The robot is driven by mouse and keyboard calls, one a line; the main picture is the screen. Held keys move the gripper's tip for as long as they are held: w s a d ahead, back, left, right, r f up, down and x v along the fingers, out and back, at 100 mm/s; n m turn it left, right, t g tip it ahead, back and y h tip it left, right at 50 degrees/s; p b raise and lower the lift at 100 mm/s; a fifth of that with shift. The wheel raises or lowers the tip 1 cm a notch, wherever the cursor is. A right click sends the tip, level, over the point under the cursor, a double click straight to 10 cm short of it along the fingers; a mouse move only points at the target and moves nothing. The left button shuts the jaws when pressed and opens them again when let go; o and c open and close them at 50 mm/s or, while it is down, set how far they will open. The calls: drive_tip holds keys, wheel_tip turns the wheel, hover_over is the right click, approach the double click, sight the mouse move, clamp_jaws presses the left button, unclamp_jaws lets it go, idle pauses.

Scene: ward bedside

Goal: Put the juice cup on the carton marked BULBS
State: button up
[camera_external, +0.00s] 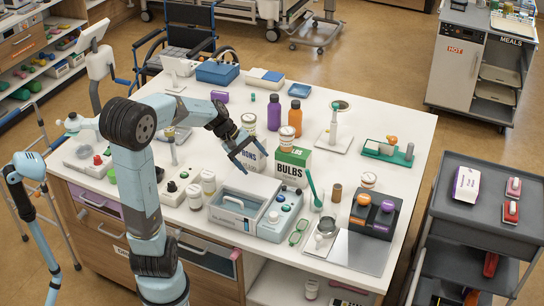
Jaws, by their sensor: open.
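The carton marked BULBS (291,174), white with a green top, stands upright mid-table. A small cup with a pale lid and brownish band, which looks like the juice cup (287,137), appears to rest on the carton's top; its label is too small to read. My gripper (254,163) is open and empty, left of the carton and cup, pointing down and apart from the cup. It partly hides a second white carton with green lettering (262,166).
Similar lidded cups stand at the back (248,121) and right (369,180). Purple (274,113) and orange (295,118) bottles stand behind the carton. A grey open-topped box (232,219) lies in front. A black block with coloured knobs (373,217) is at right.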

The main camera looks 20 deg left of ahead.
drive_tip(key=s+a+r+m+t+y, duration=0.2)
drive_tip(key=s+a+m+y, duration=0.1)
drive_tip(key=s+a, duration=0.4)
drive_tip(key=s+a+r+m+t+y, duration=0.2)
drive_tip(key=s+a+m, duration=0.4)
drive_tip(key=s, duration=0.6)
drive_tip(key=shift+s+a+r+y, duration=0.15)
drive_tip(key=shift+a+r+y, duration=0.4)
drive_tip(key=shift+y, duration=0.65)
